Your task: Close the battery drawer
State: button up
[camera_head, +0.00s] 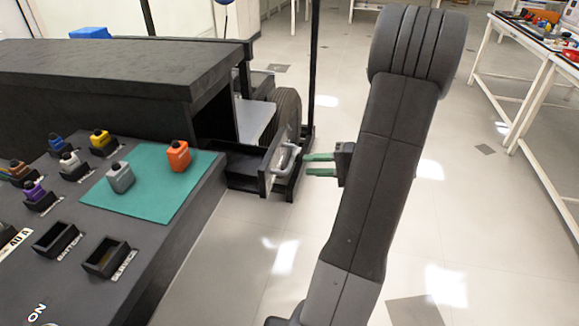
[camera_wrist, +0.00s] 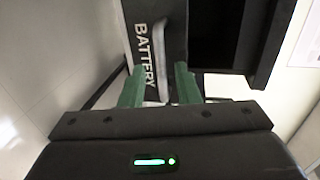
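The battery drawer (camera_head: 240,181) stands pulled out from the dark chassis, its front panel standing at its right end. A grey bar handle (camera_head: 287,156) is on that panel. The wrist view shows the panel (camera_wrist: 174,45) with the word BATTERY beside the handle (camera_wrist: 162,62). My gripper (camera_head: 307,165) is just right of the handle, its green fingers pointing at the panel. In the wrist view my gripper (camera_wrist: 157,78) has its fingers apart, with the handle seen between their lines and gaps on both sides. I cannot tell whether the fingertips touch the panel.
The sloped console (camera_head: 60,285) with coloured blocks and a teal mat (camera_head: 150,188) lies left of the drawer. A black wheel (camera_head: 288,108) and upright post (camera_head: 312,70) stand behind the drawer. A workbench (camera_head: 530,45) is at the far right. The floor (camera_head: 240,270) in front is clear.

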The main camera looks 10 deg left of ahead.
aim_at(289, 163)
jog(key=b+x, duration=0.1)
jog(key=x, duration=0.6)
jog(key=shift+a, duration=0.1)
grip_shut()
